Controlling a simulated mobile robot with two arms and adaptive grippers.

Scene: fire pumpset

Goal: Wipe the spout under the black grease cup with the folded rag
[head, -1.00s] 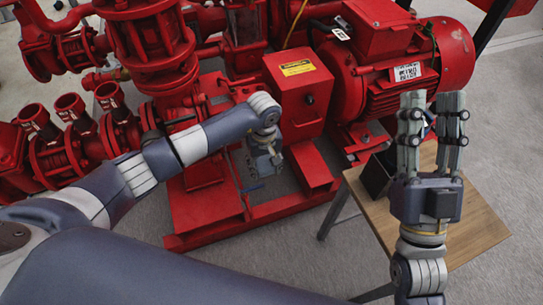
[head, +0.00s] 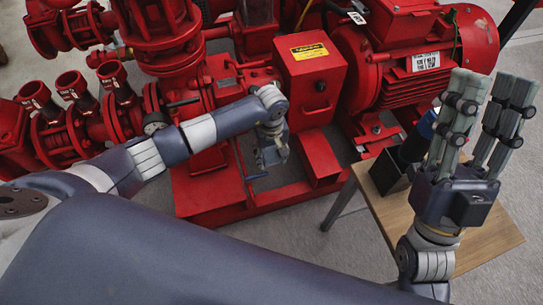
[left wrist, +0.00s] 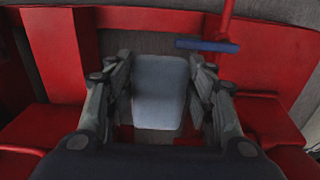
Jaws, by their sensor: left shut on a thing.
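In the left wrist view my left gripper (left wrist: 160,66) is shut on a pale grey-blue folded rag (left wrist: 159,98), which lies flat between the fingers. In the head view my left gripper (head: 271,155) points down in front of the red pump base, and the rag cannot be made out there. A blue lever (left wrist: 207,45) on a thin red pipe is just beyond the fingers, apart from the rag. I cannot make out the black grease cup or its spout. My right gripper (head: 490,115) is open and empty, fingers up, at the right.
A wooden table (head: 385,215) at the right holds a black box (head: 388,173) and a dark cylinder with a blue part, partly hidden. A red control box (head: 310,80) and a red motor (head: 410,60) stand behind. Grey floor is open in front.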

